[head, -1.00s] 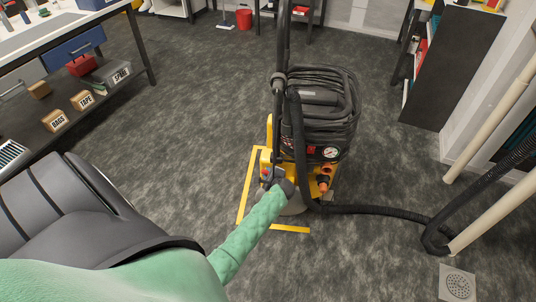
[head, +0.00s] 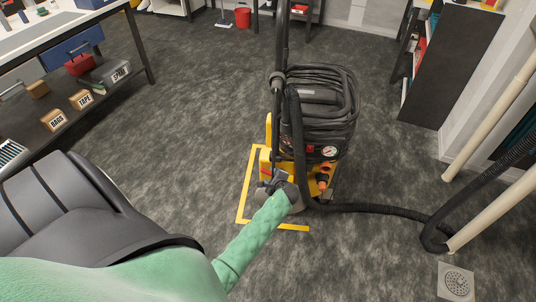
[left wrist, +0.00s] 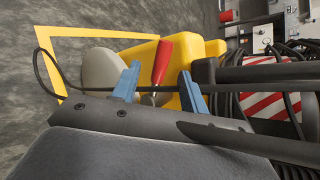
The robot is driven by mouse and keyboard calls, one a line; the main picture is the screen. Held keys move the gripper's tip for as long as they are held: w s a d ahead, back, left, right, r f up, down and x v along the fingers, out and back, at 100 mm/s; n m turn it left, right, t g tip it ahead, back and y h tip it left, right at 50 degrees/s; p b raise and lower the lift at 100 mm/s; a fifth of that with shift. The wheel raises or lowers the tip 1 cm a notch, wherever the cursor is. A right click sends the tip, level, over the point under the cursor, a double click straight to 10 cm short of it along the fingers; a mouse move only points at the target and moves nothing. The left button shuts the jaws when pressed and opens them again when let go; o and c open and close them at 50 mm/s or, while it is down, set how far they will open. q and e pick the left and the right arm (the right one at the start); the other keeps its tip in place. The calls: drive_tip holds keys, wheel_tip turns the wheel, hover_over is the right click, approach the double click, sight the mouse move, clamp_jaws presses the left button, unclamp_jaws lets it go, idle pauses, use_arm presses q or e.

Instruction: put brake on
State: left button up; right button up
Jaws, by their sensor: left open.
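The yellow and black extraction machine (head: 318,152) stands on the floor with a coiled hose on top. A red-handled lever (left wrist: 162,60), which looks like the brake, sticks up at its yellow base in the left wrist view. My left gripper (head: 270,180) is low at the machine's front left side. In the left wrist view its two blue fingers (left wrist: 159,82) are open, one on each side of the lever, and I cannot tell whether they touch it. In the head view my gripper mostly hides the lever. My right gripper is not in view.
Yellow floor tape (head: 245,200) marks a corner around the machine. A black hose (head: 375,209) runs right to a pale pipe (head: 492,212). A bench with labelled boxes (head: 81,99) stands at the left, and a black shelf (head: 452,65) at the right. The floor between is clear.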

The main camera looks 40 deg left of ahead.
use_arm(q)
drive_tip(key=shift+v, duration=1.2)
